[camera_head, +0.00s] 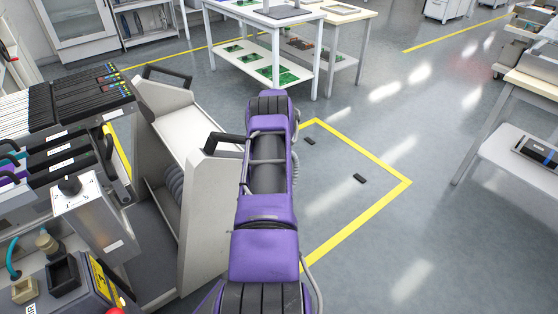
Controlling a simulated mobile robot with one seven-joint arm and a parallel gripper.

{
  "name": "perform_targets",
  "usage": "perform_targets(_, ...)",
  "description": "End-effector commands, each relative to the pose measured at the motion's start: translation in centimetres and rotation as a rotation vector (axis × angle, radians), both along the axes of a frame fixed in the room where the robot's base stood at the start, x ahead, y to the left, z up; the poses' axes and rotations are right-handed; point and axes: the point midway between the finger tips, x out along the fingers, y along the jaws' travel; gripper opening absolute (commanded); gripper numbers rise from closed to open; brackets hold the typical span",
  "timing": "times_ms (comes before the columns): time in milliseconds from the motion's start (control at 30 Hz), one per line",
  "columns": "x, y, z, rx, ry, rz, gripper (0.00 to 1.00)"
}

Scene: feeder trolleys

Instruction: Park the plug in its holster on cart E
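My purple arm rises through the middle of the picture, and my gripper is not in view. A feeder trolley (205,225) with grey side panels and black handles stands at the left; I cannot read a cart letter on it. At its lower left, a brass-coloured round connector (47,243) stands beside a black square socket-like box (62,272). A teal cable (12,258) runs close by. I cannot tell whether either piece is the plug or its holster.
A grey box with a black knob (90,212) stands up there. A yellow floor line (365,155) bounds open floor right of my arm, with two small black pieces on it. White tables stand behind and at right.

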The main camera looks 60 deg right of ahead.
Motion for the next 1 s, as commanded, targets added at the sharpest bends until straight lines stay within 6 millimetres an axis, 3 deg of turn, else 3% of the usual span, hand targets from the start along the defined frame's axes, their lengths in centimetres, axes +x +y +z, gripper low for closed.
perform_targets(1000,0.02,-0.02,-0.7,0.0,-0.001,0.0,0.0)
